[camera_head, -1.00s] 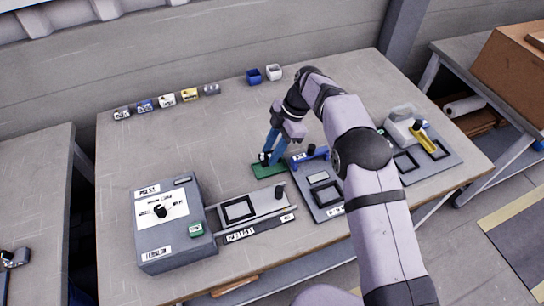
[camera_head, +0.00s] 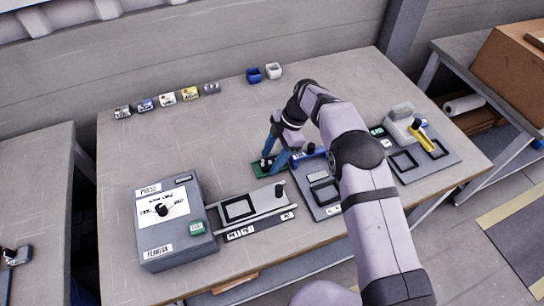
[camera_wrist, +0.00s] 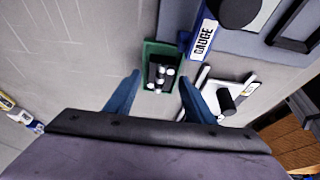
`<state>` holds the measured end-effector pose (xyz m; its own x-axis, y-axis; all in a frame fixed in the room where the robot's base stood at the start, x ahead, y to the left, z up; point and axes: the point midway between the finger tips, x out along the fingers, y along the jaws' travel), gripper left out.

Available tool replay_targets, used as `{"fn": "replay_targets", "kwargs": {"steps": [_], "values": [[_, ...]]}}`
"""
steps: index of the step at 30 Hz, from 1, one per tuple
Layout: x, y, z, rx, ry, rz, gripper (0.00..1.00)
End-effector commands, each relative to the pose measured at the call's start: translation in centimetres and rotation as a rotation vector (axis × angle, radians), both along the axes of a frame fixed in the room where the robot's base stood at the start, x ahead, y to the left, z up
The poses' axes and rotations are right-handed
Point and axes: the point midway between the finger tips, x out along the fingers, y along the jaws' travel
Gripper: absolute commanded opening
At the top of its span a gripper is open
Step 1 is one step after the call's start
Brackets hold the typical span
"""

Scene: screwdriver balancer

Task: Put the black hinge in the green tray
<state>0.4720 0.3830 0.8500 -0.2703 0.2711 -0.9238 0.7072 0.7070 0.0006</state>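The green tray (camera_wrist: 149,50) lies on the table beside the grey gauge plate, and it also shows in the head view (camera_head: 258,172). The black hinge (camera_wrist: 160,75), with bright round spots on it, lies within the tray's outline in the wrist view. My gripper (camera_wrist: 160,77) has its two blue fingers apart, one on each side of the tray, with visible gaps to the hinge. In the head view my gripper (camera_head: 275,161) is low over the tray, and its fingers partly hide the tray and hinge.
A blue block labelled GAUGE (camera_wrist: 203,35) stands close beside the tray. A grey press box (camera_head: 175,225) and a rail fixture (camera_head: 250,207) are nearer the front.

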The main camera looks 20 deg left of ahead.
Motion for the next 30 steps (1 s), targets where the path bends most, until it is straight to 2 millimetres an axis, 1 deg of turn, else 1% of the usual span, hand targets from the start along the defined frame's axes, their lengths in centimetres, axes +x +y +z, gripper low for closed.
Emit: {"fn": "replay_targets", "kwargs": {"steps": [7,11,13,17,27,30], "values": [[0.0,0.0,0.2,0.000,0.000,0.000,0.49],[0.2,-0.1,0.6,0.001,-0.001,-0.001,0.49],[0.4,-0.3,1.2,0.002,-0.002,0.000,0.49],[1.0,-0.9,3.0,0.003,-0.003,-0.002,0.49],[2.7,-2.6,8.9,0.001,-0.003,-0.001,0.49],[2.9,-2.8,10.0,0.001,-0.002,-0.001,0.49]]}}
